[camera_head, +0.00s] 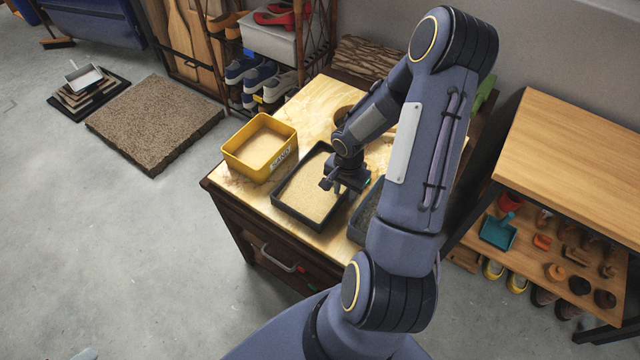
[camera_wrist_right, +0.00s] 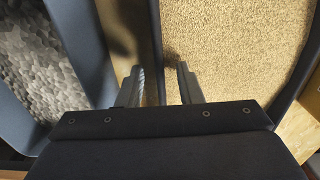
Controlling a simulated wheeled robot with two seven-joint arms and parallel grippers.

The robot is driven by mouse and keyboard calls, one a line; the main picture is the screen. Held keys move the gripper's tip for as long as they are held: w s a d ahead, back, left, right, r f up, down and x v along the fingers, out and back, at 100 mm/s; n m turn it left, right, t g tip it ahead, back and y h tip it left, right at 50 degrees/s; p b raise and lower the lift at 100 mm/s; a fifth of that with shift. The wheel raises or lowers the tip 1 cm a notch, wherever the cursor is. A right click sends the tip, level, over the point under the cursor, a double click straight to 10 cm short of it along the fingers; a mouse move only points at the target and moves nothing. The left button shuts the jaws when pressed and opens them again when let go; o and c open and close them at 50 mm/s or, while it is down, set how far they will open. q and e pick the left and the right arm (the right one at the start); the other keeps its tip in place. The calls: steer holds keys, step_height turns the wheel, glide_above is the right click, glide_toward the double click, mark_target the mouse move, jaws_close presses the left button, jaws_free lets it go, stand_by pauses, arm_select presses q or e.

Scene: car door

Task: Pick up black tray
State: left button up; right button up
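A black tray (camera_head: 283,205) filled with sand stands on the wooden cabinet top, right of the yellow sand box. My right gripper (camera_head: 332,184) points down at the tray's right edge. In the right wrist view, the gripper (camera_wrist_right: 163,84) is open, with its fingers on either side of the line of the tray's wall (camera_wrist_right: 157,45); contact cannot be told. The sand tray fills the right of that view. A second dark tray (camera_head: 356,232), holding grey gravel, is partly hidden behind my right arm; it also shows at left in the wrist view (camera_wrist_right: 92,45). My left gripper is not visible.
The yellow box (camera_head: 243,165) stands close to the tray's left. A narrow strip of wooden cabinet top (camera_head: 228,184) is bare at the front left. A shoe rack (camera_head: 262,85) stands behind. A wooden shelf unit (camera_head: 575,150) is at right.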

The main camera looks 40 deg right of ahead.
steer(key=shift+c, duration=0.4)
jaws_close()
steer(key=shift+r, duration=0.1)
stand_by(0.8)
